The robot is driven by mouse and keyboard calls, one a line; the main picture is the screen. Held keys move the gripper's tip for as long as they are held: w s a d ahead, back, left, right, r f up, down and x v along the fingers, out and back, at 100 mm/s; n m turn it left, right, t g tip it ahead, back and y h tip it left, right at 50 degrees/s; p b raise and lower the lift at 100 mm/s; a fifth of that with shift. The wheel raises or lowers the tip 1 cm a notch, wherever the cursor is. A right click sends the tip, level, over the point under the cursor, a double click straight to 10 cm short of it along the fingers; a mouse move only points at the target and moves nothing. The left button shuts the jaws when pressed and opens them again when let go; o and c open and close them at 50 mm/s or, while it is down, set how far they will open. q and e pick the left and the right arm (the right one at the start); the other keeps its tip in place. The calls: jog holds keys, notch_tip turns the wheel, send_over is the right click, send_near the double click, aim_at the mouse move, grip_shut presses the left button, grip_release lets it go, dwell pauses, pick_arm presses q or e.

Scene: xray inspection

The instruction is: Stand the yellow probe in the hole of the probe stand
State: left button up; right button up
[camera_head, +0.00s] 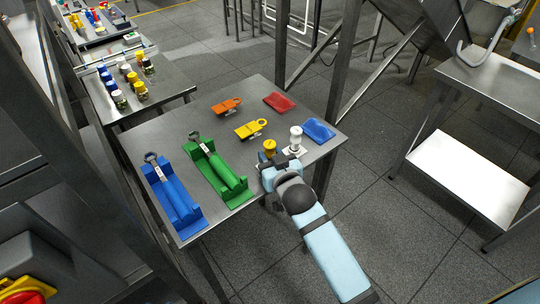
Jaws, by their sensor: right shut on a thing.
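The yellow probe (269,147) shows as a short yellow upright piece at the near right of the steel table, just beyond my right gripper (268,166). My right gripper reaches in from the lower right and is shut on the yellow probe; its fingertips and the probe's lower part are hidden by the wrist. A white upright piece (296,136) on a small pale base (291,152) stands just right of the probe. I cannot tell which part is the probe stand, and no hole shows. My left gripper is not in view.
The steel table (260,98) also holds a blue holder (164,197), a green holder (233,187), an orange piece (224,105), a yellow flat piece (245,130), a red tray (279,101) and a blue tray (318,130). A dark frame post (341,75) rises at the table's right edge.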

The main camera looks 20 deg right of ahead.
jog(key=shift+s+a+f, duration=0.1)
jog(key=shift+a+f, duration=0.1)
jog(key=shift+f, duration=0.15)
jog(key=o, duration=1.1)
jog(key=shift+f, duration=0.1)
jog(key=shift+a, duration=0.1)
